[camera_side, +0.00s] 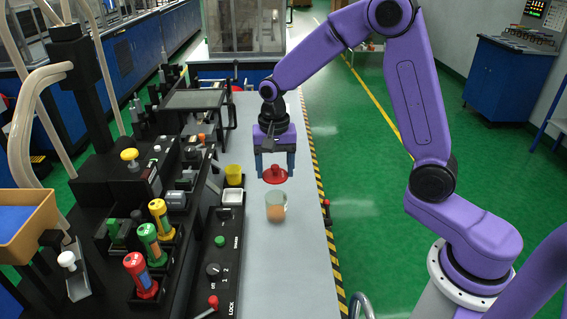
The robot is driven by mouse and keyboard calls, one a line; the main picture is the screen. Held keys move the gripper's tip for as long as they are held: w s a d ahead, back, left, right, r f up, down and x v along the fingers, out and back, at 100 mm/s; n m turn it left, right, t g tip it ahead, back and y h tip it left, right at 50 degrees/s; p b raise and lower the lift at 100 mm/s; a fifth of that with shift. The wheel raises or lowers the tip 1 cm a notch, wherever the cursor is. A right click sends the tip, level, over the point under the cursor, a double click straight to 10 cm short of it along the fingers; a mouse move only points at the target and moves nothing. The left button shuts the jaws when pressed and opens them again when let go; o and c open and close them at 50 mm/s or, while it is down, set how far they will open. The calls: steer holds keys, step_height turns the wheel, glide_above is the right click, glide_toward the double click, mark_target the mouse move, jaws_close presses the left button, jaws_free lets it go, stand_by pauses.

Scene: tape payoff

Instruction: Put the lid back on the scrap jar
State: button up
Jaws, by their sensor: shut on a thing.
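The scrap jar (277,206) is a clear glass jar with something orange-brown inside, standing upright on the grey bench top. Its top is open. The red lid (275,177) has a small knob and is held roughly level a little above the jar. My gripper (275,168) points down and is shut on the lid, with one blue finger on each side. A small gap shows between the lid and the jar rim. I cannot tell exactly how well the two line up in depth.
A black control panel (224,250) with knobs runs along the bench's left side. The grey bench top (285,280) is clear in front of the jar.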

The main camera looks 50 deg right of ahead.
steer(key=shift+f, duration=2.8)
steer(key=shift+f, duration=0.15)
stand_by(0.3)
steer(key=o, duration=1.1)
steer(key=shift+o, duration=0.3)
steer(key=shift+r, duration=3.5)
